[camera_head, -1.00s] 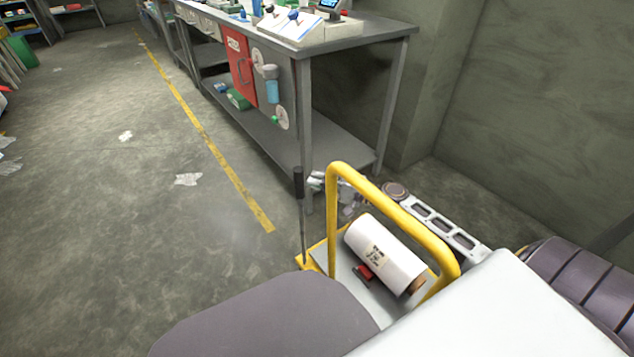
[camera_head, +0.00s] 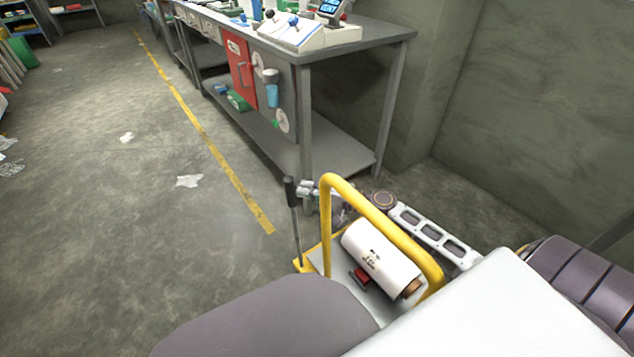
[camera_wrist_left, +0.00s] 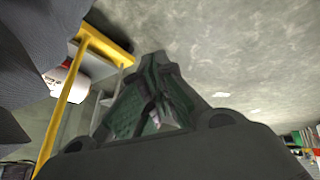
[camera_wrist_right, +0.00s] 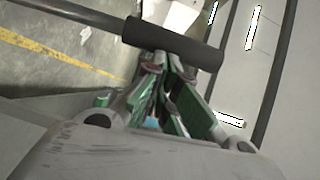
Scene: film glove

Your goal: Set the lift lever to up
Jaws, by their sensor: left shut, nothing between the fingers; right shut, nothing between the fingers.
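The lift lever is a thin rod with a black grip (camera_head: 290,190), rising from a yellow base beside a yellow tubular frame (camera_head: 327,225). It leans slightly left at the top. My right gripper (camera_head: 306,188) is just right of the grip in the head view. In the right wrist view the black grip (camera_wrist_right: 172,42) lies across the fingertips of my right gripper (camera_wrist_right: 168,68). The fingers are shut with nothing between them; I cannot tell if they touch the grip. My left gripper (camera_wrist_left: 155,62) is shut and empty, hidden in the head view.
A white film roll (camera_head: 380,260) lies inside the yellow frame, with a small red part (camera_head: 359,277) beside it. A grey workbench (camera_head: 350,38) stands behind, carrying a control box and small screen. The floor (camera_head: 110,230) to the left is mostly open.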

